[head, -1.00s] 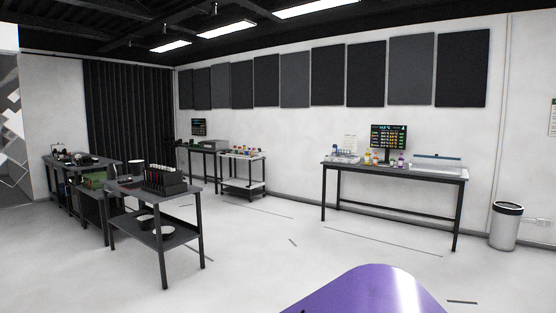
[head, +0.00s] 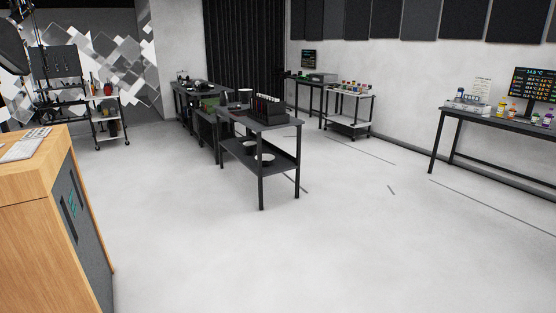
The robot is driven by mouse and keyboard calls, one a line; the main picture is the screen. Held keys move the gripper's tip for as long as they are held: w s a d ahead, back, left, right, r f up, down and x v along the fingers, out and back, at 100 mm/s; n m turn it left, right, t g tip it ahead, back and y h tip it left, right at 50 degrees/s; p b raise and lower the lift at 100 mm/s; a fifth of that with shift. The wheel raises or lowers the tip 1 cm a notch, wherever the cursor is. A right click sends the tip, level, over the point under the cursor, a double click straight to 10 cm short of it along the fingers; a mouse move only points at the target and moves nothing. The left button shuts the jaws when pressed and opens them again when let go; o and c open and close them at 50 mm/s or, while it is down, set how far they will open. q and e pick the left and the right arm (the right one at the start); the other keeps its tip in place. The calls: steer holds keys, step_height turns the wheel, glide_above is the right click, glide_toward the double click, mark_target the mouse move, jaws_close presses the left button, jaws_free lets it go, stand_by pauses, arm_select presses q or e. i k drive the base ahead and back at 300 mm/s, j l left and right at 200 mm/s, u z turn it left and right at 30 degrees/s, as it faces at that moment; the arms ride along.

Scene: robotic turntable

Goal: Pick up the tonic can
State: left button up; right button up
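I cannot make out a tonic can for certain in the head view. Small coloured containers (head: 512,111) stand on the long dark table (head: 470,117) at the right, too small to identify. More small coloured items (head: 350,88) sit on a cart (head: 348,108) by the back wall, also too small to tell. Neither of my grippers shows in the view.
A wooden desk (head: 30,220) with a keyboard (head: 25,144) stands close at the left. A dark two-shelf table (head: 262,150) with a black rack (head: 264,110) stands mid-room. A wheeled cart (head: 108,120) is far left. The floor (head: 320,250) ahead is clear.

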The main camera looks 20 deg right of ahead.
mark_target(460, 90)
steer(key=i+l+z, duration=0.2)
steer(key=l+z, duration=0.25)
steer(key=i+l+z, duration=0.25)
steer(key=l+z, duration=0.15)
steer(key=l, duration=0.15)
steer(key=i+l+z, duration=0.7)
steer(key=z, duration=0.15)
steer(key=i+l+z, duration=0.3)
steer(key=i, duration=0.4)
steer(key=i+z, duration=0.35)
steer(key=i, duration=3.6)
steer(key=i+u, duration=0.3)
steer(key=i, duration=0.25)
steer(key=i+l+u, duration=0.25)
steer(key=i, duration=0.25)
steer(key=i+l+u, duration=0.3)
steer(key=i, duration=0.2)
